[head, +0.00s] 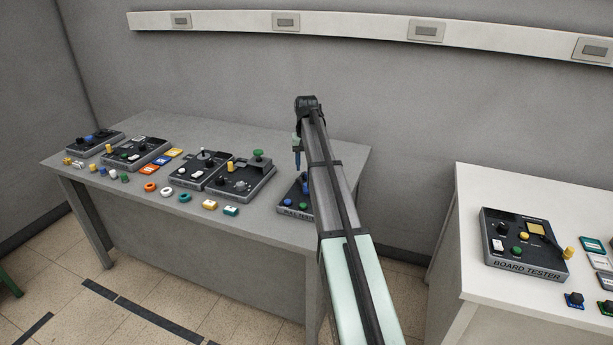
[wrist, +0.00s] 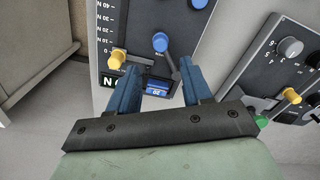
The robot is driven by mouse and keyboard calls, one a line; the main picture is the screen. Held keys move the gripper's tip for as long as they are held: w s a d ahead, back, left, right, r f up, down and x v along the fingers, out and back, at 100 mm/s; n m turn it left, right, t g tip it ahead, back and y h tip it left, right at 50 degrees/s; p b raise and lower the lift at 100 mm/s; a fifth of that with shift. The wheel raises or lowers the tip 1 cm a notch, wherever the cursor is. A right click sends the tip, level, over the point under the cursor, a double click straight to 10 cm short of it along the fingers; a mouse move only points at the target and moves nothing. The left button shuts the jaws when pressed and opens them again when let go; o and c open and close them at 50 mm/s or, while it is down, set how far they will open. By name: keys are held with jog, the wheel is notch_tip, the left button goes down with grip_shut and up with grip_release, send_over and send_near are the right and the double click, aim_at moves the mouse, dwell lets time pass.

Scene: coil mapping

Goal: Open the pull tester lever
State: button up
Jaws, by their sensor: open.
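The pull tester (head: 297,211) is at the right end of the grey table, mostly hidden behind my arm in the head view. In the wrist view its dark panel (wrist: 140,20) shows a newton scale, a yellow knob (wrist: 117,58) at lower left and a blue ball knob (wrist: 160,42) on a grey stem. Another blue knob (wrist: 198,3) is cut off at the top edge. I cannot tell for sure which knob is the lever's. My gripper (wrist: 158,66) is open and empty above the panel's lower part, the stemmed blue knob just beyond its fingertips, between them in the picture.
A neighbouring tester (wrist: 275,60) with a yellow-tipped lever lies right in the wrist view. Several testers and small coloured parts cover the grey table (head: 262,224) left of my arm. A board tester (head: 521,246) sits on a separate white table (head: 470,190).

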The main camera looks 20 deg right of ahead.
jog(key=shift+r, duration=2.45)
